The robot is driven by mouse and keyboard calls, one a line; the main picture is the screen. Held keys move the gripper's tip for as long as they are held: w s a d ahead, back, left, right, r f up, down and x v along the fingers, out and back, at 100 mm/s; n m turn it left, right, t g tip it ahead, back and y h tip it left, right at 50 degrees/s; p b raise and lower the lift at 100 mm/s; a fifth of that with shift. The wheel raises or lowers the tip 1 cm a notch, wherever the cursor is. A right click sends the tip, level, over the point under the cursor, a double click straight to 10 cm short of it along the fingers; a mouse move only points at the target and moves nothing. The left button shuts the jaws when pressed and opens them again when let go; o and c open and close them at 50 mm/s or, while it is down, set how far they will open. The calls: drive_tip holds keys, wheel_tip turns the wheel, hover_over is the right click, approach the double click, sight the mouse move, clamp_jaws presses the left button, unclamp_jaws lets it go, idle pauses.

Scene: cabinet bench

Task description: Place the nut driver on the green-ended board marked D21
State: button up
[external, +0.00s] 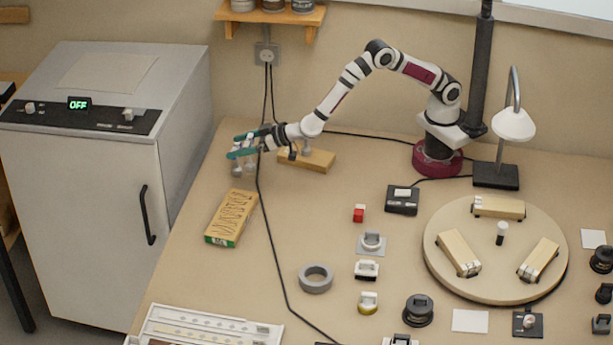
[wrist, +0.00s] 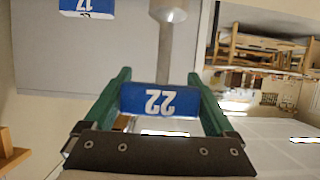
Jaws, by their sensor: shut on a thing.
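The green-ended board (external: 231,215) lies on the bench at the left, with dark marks on its top and its green end (external: 220,241) towards the front. Any number on it is too small to read. My gripper (external: 241,146) is above the bench behind this board, its green fingers pointing left. In the wrist view the fingers (wrist: 161,98) are closed around a blue-faced piece (wrist: 160,100) marked 22, seen upside down. Small greyish shapes (external: 238,168) hang below the fingers. I cannot tell whether the held piece is the nut driver.
Another wooden board (external: 318,161) lies right of my gripper, with a silver knob-like piece (external: 307,146) on it. A grey cabinet (external: 95,210) stands left. A black cable (external: 267,235) crosses the bench near the green-ended board. A round turntable (external: 475,280) stands right.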

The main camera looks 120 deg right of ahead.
drive_tip(key=w+a+f, duration=0.1)
drive_tip(key=f, duration=0.1)
drive_tip(key=w+a+f, duration=0.1)
drive_tip(key=f, duration=0.2)
drive_tip(key=w+a+f, duration=0.1)
drive_tip(key=w+f, duration=0.1)
drive_tip(key=shift+a+f, duration=0.15)
drive_tip(key=shift+a, duration=0.25)
